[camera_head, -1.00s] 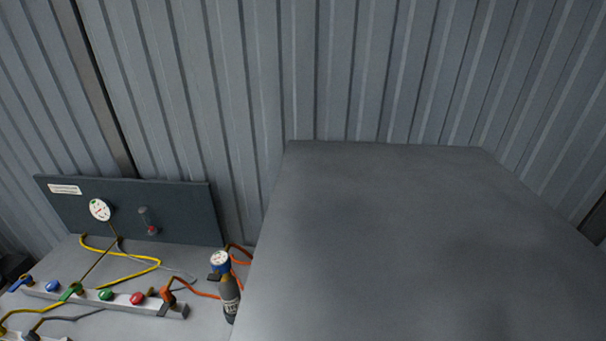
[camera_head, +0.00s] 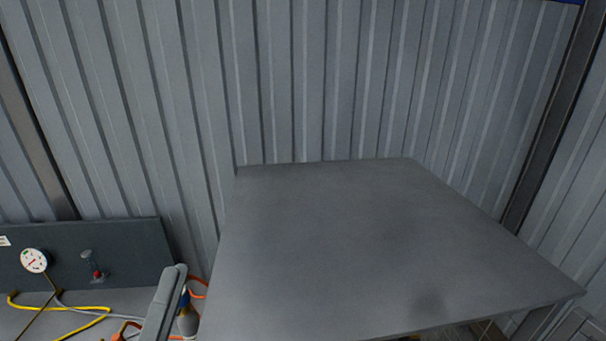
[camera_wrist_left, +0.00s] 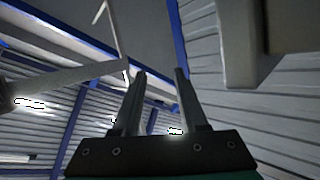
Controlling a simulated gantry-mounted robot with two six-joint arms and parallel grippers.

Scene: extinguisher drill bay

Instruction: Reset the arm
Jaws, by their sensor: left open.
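My left gripper (camera_wrist_left: 160,74) shows in the left wrist view with its two dark fingers apart and nothing between them. Behind the fingers are corrugated walls and blue beams, with no object near the tips. In the head view a pale grey part of my left arm rises at the lower left, in front of a small bottle (camera_head: 188,318) that is partly hidden. My right gripper is in neither view.
A bare grey table (camera_head: 350,240) fills the middle of the head view. To its left stand a dark panel (camera_head: 135,250), a round gauge (camera_head: 34,260), and yellow (camera_head: 85,309) and orange hoses. A corrugated wall (camera_head: 300,80) closes the back.

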